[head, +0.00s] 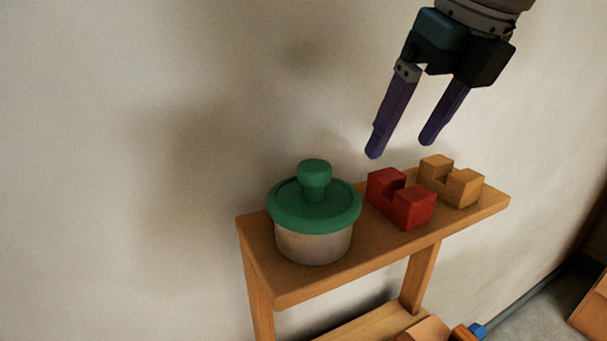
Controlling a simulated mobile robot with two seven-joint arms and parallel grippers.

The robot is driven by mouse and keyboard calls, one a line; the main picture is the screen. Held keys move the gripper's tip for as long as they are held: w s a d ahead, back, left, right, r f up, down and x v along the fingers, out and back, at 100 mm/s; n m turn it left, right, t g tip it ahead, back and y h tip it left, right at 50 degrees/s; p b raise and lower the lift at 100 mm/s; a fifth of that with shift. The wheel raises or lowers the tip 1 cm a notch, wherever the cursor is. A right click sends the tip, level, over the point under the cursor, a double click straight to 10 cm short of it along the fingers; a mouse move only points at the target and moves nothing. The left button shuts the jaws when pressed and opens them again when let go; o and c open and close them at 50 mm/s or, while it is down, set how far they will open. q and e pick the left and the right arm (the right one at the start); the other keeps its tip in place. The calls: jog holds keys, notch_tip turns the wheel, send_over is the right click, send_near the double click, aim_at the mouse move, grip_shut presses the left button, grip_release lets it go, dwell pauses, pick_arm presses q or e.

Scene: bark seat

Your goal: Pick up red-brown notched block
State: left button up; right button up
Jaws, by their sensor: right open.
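The red-brown notched block (401,199) sits on the wooden shelf top (300,285), in the middle of the row of things there. Its notch faces up. My right gripper (400,147) is open and empty, its two purple fingers pointing down above and a little behind the block, apart from it. My left gripper is not in view.
A pot with a green lid (313,212) stands on the shelf just left of the block. An orange-tan notched block (450,182) sits close on its right. A pale wall (150,120) rises behind the shelf. Things on a lower shelf (375,325) are partly cut off.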

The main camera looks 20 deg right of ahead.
aim_at(389, 175)
jog(key=shift+x, duration=0.8)
jog(key=p+x, duration=0.1)
jog(key=x, duration=0.1)
jog(key=s+p+x, duration=0.1)
jog(key=p+x, duration=0.1)
jog(key=shift+w+f, duration=0.15)
jog(key=shift+f, duration=0.25)
jog(key=shift+w+f, duration=0.1)
jog(key=shift+f, duration=0.2)
jog(key=shift+c, duration=0.3)
jog(key=c, duration=0.5)
grip_shut()
